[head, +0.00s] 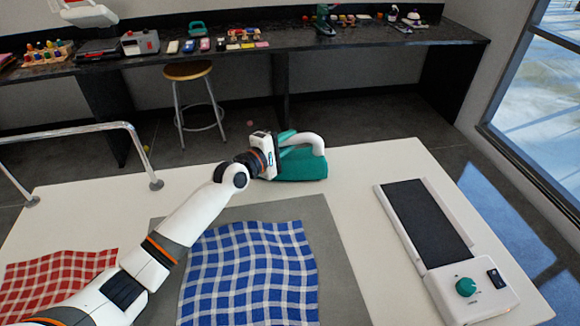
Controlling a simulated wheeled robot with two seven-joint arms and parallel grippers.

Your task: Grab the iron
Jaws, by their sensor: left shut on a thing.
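The iron (303,165) is teal with a pale curved handle. It is at the far edge of the white table, right of the image centre. My left arm reaches in from the lower left, and my left gripper (284,142) is at the iron's left side, shut on it. The fingertips are partly hidden by the gripper's body and the iron. I cannot tell whether the iron is lifted off the table. My right gripper is out of view.
A blue checked cloth (250,270) lies on a grey mat (335,270). A red checked cloth (60,280) is at left. A device with a black plate (428,222) and teal knob is at right. A metal rail (75,132) stands at the far left. The white table (375,165) is clear right of the iron.

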